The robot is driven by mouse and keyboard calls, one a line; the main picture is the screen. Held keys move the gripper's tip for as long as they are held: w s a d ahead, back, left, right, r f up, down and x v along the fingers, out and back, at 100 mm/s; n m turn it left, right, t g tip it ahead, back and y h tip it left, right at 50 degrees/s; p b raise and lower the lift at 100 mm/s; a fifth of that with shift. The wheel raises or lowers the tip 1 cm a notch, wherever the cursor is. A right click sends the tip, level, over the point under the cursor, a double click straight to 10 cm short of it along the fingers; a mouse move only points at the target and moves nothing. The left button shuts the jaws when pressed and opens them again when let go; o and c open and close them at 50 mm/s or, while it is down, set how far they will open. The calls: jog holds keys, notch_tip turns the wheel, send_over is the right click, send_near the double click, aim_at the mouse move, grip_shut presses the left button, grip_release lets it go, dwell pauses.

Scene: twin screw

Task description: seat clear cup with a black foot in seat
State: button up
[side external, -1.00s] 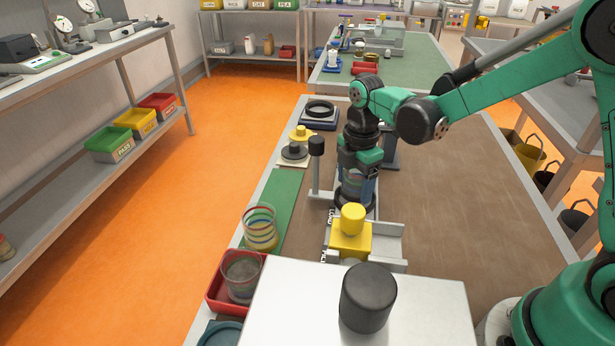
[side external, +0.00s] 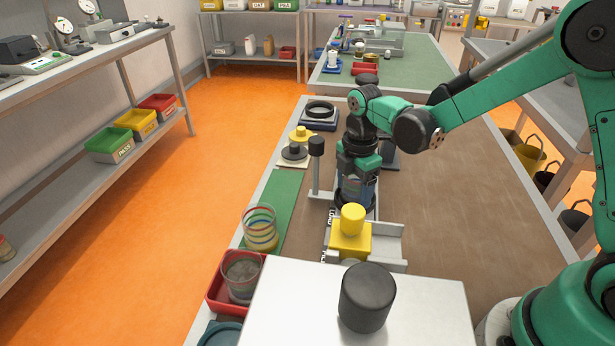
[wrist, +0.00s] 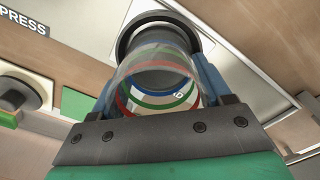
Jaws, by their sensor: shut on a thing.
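My gripper (side external: 357,188) points down over the fixture in the side view. It is shut around a clear cup (wrist: 158,75) with blue, green and red bands, with a blue-grey finger on each side in the wrist view. A dark round part (wrist: 160,22) surrounds the cup's far end. I cannot tell how much of it is the black foot and how much the seat, or whether the cup touches the bottom. In the side view the cup is mostly hidden by the fingers and the yellow block.
A yellow block with a knob (side external: 351,232) stands close in front of the gripper. A black-topped post (side external: 316,165) stands just left. Another banded cup (side external: 260,228) is on the green strip, and a clear cup (side external: 242,272) is in a red tray. The brown tabletop (side external: 455,190) at right is clear.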

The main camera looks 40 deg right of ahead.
jog(key=shift+a+f, duration=0.15)
jog(key=shift+f, duration=0.4)
jog(key=o, duration=1.1)
jog(key=shift+c, duration=0.9)
jog(key=shift+o, duration=0.9)
jog(key=shift+r, duration=0.6)
jog(key=shift+o, duration=0.6)
jog(key=shift+r, duration=0.35)
jog(key=shift+s+r, duration=0.1)
jog(key=shift+r, duration=2.45)
